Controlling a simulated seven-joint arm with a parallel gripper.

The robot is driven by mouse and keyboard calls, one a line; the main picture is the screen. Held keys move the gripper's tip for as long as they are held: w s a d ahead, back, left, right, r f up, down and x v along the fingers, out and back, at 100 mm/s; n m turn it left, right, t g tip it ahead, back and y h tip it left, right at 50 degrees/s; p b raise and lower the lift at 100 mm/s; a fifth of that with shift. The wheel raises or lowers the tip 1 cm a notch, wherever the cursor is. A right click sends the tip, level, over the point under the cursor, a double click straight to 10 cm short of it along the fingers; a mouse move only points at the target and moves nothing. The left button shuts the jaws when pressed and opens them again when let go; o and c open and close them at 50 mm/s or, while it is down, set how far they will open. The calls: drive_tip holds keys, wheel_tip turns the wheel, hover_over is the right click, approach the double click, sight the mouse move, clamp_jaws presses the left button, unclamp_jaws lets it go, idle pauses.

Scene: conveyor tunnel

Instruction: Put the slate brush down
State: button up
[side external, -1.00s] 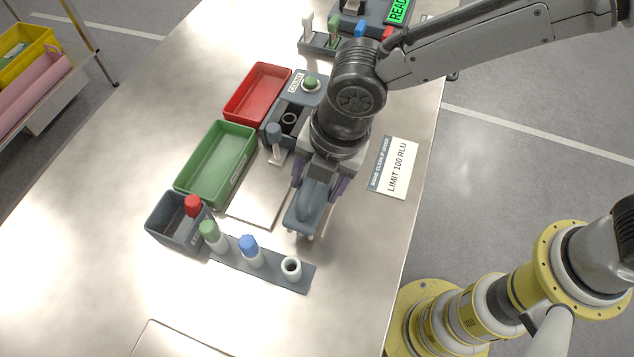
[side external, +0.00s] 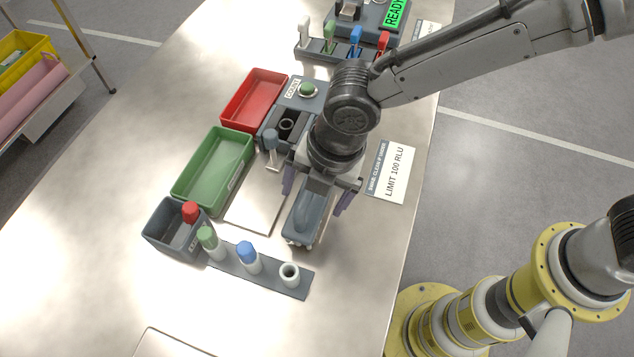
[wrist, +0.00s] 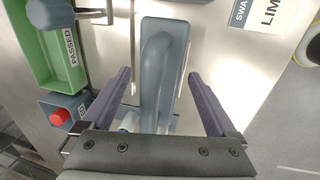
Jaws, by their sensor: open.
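The slate brush (side external: 307,216) is a blue-grey block with a raised handle. It appears to rest on the metal table, right of the pale plate. In the wrist view the brush (wrist: 163,68) lies between my gripper's two purple fingers, with a visible gap on each side. My gripper (side external: 316,190) is open above the brush and holds nothing. It also shows in the wrist view (wrist: 162,100). The underside of the brush is mostly hidden.
A green tray (side external: 240,177), a red tray (side external: 282,83) and a grey bin (side external: 150,232) stand left. A rack (side external: 268,274) with coloured-capped tubes lies in front. A grey device (side external: 270,128) stands behind, and a limit sign (side external: 392,172) lies right. The front table is mostly clear.

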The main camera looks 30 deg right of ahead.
wheel_tip(320, 180, up, 14)
drive_tip(key=s+d, duration=0.1)
drive_tip(key=d, duration=0.1)
drive_tip(key=shift+s+d+f, duration=0.25)
drive_tip(key=shift+s, duration=0.15)
drive_tip(key=s+d+r+m+t, duration=0.1)
drive_tip(key=s+d+r+m, duration=0.1)
drive_tip(key=d+m, duration=0.7)
drive_tip(key=s+d+r+m+t, duration=0.1)
drive_tip(key=d+m, duration=0.8)
drive_tip(key=d, duration=0.9)
drive_tip(key=shift+s+d+r+m+t, duration=0.3)
drive_tip(key=shift+s+r+t, duration=0.1)
drive_tip(key=shift+s+r, duration=0.35)
drive_tip(key=s+d+f+m, duration=0.1)
drive_tip(key=s+d+m, duration=0.1)
drive_tip(key=s+d+f+m+h, duration=0.1)
drive_tip(key=s+d+m, duration=0.1)
drive_tip(key=m, duration=0.1)
drive_tip(key=s+d+f+m+t, duration=0.1)
drive_tip(key=s+d+m, duration=0.1)
drive_tip(key=m, duration=0.1)
drive_tip(key=shift+s+h, duration=0.2)
drive_tip(key=shift+h, duration=0.1)
drive_tip(key=shift+c, duration=0.7)
drive_tip(key=shift+s+d+f+m, duration=0.1)
drive_tip(key=shift+s+d+m, duration=0.05)
drive_tip(key=shift+m, duration=0.15)
drive_tip(key=c, duration=0.4)
